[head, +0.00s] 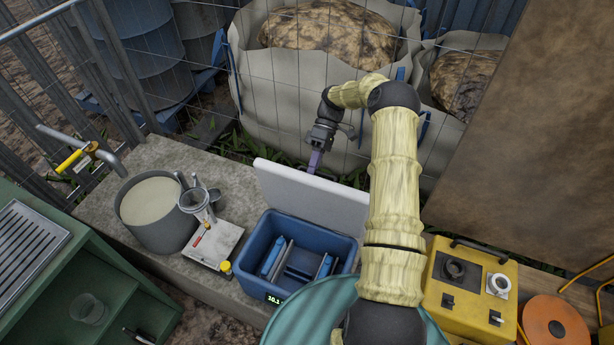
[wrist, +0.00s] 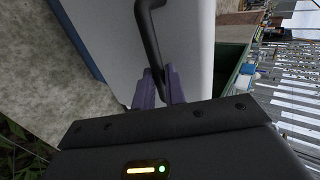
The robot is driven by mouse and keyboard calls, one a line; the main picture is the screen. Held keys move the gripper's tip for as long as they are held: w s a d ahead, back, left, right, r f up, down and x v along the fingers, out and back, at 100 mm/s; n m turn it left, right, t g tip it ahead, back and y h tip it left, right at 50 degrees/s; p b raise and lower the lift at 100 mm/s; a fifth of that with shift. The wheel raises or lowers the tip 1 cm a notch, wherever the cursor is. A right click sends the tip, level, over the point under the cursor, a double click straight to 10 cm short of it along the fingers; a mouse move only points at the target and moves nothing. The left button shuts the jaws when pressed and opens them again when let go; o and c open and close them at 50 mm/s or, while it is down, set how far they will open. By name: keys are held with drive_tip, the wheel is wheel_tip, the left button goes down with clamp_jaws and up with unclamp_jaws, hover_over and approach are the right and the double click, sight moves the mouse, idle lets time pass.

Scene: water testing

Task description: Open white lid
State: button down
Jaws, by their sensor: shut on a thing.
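The white lid (head: 312,197) stands raised and tilted back behind the blue cooler box (head: 302,236), whose inside is uncovered. My gripper (head: 315,160) is behind the lid's top edge in the head view, and its fingertips are partly hidden by the lid. In the wrist view the purple fingers of my gripper (wrist: 160,88) are shut on the dark handle (wrist: 151,40), which runs up in front of the pale lid (wrist: 190,45). The box holds blue packs (head: 325,266) and grey dividers.
A yellow case (head: 466,290) stands to the right. A wire fence and large sacks (head: 325,40) are behind.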

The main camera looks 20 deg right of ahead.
drive_tip(key=shift+w+d+f, duration=0.15)
drive_tip(key=shift+d+f, duration=0.4)
drive_tip(key=shift+f, duration=0.1)
drive_tip(key=c, duration=1.5)
unclamp_jaws()
drive_tip(key=shift+o, duration=0.2)
drive_tip(key=shift+a+r, duration=0.1)
drive_tip(key=shift+r, duration=0.05)
drive_tip(key=shift+w+r, duration=0.1)
drive_tip(key=shift+w, duration=0.05)
drive_tip(key=b+v, duration=0.1)
drive_tip(key=v, duration=0.6)
drive_tip(key=shift+w+b, duration=0.2)
drive_tip(key=shift+b, duration=0.2)
